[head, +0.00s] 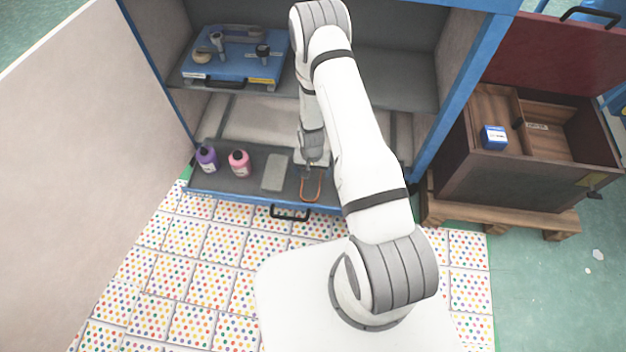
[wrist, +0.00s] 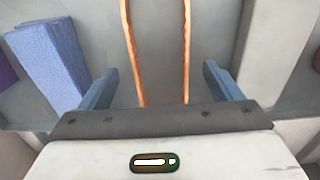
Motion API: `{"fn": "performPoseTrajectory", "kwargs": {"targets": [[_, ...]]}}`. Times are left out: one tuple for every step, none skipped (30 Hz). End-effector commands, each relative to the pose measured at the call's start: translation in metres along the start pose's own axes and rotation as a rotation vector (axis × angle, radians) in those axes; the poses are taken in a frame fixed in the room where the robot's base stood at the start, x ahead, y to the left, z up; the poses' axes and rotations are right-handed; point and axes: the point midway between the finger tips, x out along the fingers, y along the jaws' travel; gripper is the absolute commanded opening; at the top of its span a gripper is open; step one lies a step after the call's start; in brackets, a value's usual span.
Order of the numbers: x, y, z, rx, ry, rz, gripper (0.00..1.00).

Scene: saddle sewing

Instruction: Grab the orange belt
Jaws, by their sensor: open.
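The orange belt (head: 311,197) lies as a narrow loop on the lower grey shelf of the blue cabinet in the head view. In the wrist view two long strands of the belt (wrist: 138,60) run away from me between my fingers. My gripper (wrist: 158,85) is open, with one blue finger on each side of the strands and a gap to each. In the head view my gripper (head: 313,178) is at the belt's far end, partly hidden by my arm. Whether the fingers touch the shelf I cannot tell.
A grey block (head: 275,172) lies left of the belt; a bluish block (wrist: 48,62) is close to my left finger in the wrist view. Pink (head: 239,163) and purple (head: 206,158) bottles stand further left. The upper shelf holds a blue case (head: 232,66). A wooden crate (head: 470,165) stands right.

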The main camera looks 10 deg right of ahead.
Motion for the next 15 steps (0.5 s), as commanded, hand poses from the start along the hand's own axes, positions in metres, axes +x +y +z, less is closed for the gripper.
{"fn": "performPoseTrajectory", "kwargs": {"targets": [[0.014,0.000,0.001,0.000,-0.002,0.001,0.85],[0.018,0.000,0.001,0.000,-0.002,0.001,0.85],[0.022,0.000,0.000,0.000,-0.001,0.001,0.85],[0.023,0.000,0.000,0.000,0.000,0.000,0.85],[0.024,0.000,0.000,0.000,0.000,0.000,0.85],[0.025,0.000,0.000,0.000,0.000,0.000,0.85],[0.024,0.000,0.000,-0.001,0.000,0.000,0.85],[0.024,0.000,0.000,-0.001,0.000,0.000,0.85],[0.023,0.000,0.000,-0.001,0.000,0.000,0.85],[0.023,0.000,0.000,-0.001,0.000,0.000,0.85],[0.023,0.000,0.000,-0.001,0.000,0.000,0.85],[0.023,0.000,0.000,-0.001,0.000,0.000,0.83],[0.023,0.000,0.000,-0.001,0.000,0.000,0.81],[0.023,0.000,0.000,-0.001,0.000,0.000,0.78],[0.023,0.000,0.000,-0.001,0.000,0.000,0.75]]}}
